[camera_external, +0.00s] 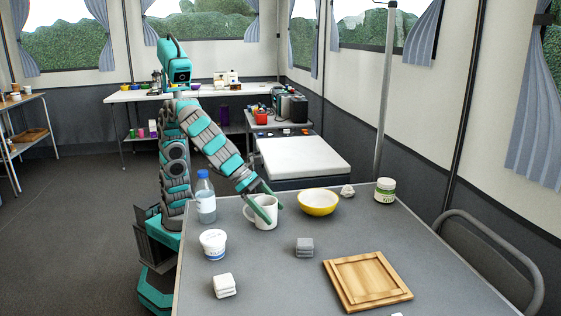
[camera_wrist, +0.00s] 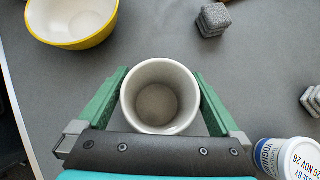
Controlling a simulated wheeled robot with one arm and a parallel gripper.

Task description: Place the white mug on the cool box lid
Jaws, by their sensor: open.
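The white mug (camera_external: 256,222) stands upright on the grey table (camera_external: 265,275). My gripper (camera_external: 271,212) is lowered over it with its green fingers open. In the wrist view my gripper (camera_wrist: 161,78) has one finger on each side of the mug (camera_wrist: 157,95), close to its walls. I look down into the mug, and it appears empty. I cannot tell whether the fingers touch it. The cool box lid (camera_external: 303,157) is a flat white top beyond the far edge of the table, and it looks bare.
A yellow bowl (camera_external: 318,203) is right of the mug. A water bottle (camera_external: 205,198) and a yogurt tub (camera_external: 213,243) stand left. A grey sponge-like block (camera_external: 304,247), a wooden board (camera_external: 368,281) and a green-labelled jar (camera_external: 385,190) are also on the table. A pole (camera_external: 385,95) rises behind.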

